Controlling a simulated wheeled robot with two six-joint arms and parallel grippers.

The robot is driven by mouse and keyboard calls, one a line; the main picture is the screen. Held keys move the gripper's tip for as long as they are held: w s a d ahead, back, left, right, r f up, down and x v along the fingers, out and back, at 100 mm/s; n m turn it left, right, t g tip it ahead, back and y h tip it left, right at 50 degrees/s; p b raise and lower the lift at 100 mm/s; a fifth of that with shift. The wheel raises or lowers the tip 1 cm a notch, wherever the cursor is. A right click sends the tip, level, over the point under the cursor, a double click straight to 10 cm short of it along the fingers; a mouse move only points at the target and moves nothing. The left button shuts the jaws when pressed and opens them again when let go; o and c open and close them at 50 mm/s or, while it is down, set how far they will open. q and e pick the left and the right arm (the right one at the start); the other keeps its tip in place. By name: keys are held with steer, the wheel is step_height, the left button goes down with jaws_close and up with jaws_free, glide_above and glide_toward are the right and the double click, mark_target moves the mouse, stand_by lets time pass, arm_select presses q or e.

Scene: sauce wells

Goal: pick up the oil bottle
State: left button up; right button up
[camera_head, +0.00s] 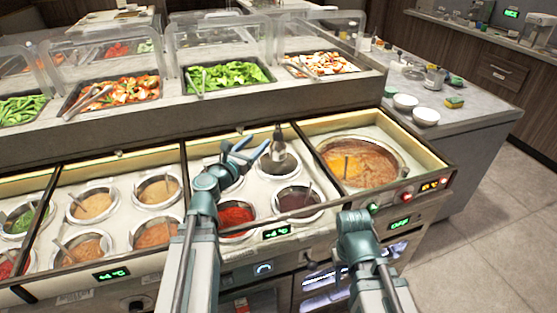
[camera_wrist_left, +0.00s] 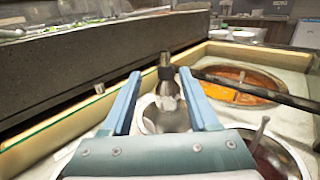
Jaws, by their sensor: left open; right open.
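The oil bottle (camera_head: 279,152) has a dark neck and cap and a clear or greyish body. It stands upright in a round steel well at the back of the counter, just right of my left gripper (camera_head: 246,147). In the left wrist view the bottle (camera_wrist_left: 167,92) shows between the two blue fingers of my left gripper (camera_wrist_left: 160,76), beyond them and apart from both. The left gripper is open and empty. My right arm shows at the lower right of the head view, but its gripper cannot be made out.
A red sauce well (camera_head: 236,217) and a dark sauce well (camera_head: 297,199) lie in front of the bottle. A large orange soup well (camera_head: 362,163) with a ladle is to the right. A stone ledge (camera_wrist_left: 80,72) rises behind. White bowls (camera_head: 425,116) stand on the side counter.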

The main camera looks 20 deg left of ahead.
mark_target(276, 127)
arm_select(q)
steer(key=x, duration=0.7)
steer(key=shift+w, duration=0.1)
steer(key=x, duration=0.2)
steer(key=d+x, duration=0.1)
steer(key=x, duration=0.2)
steer(key=shift+f, duration=0.25)
jaws_close()
stand_by(1.0)
